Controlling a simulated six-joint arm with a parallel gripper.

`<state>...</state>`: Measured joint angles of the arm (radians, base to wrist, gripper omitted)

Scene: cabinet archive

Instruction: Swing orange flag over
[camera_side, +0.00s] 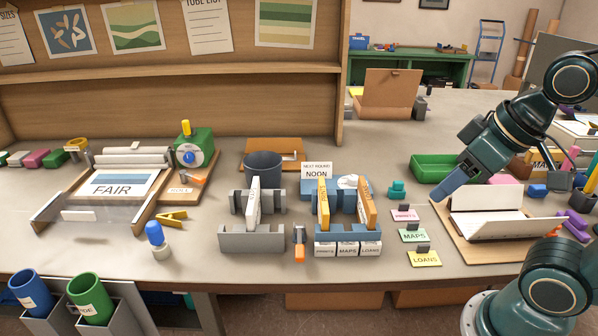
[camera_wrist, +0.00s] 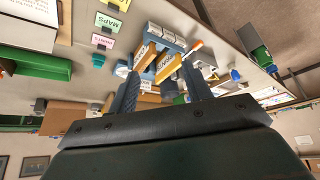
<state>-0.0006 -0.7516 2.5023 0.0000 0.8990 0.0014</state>
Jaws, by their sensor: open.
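A small orange piece (camera_side: 195,178), which looks like the flag, lies at a slant in front of the green device (camera_side: 196,150) at the left of the bench. The device has a blue knob and a yellow top piece. A label reading FULL (camera_side: 180,190) is beside the orange piece. My gripper (camera_side: 452,190) is far to the right, above the bench near the green tray. In the wrist view the two fingers of my gripper (camera_wrist: 161,88) stand apart with nothing held between them. I cannot make out the flag in the wrist view.
Grey (camera_side: 252,243) and blue racks (camera_side: 345,232) with upright folders stand mid-bench, between my gripper and the green device. A dark bin (camera_side: 263,164) is behind them.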

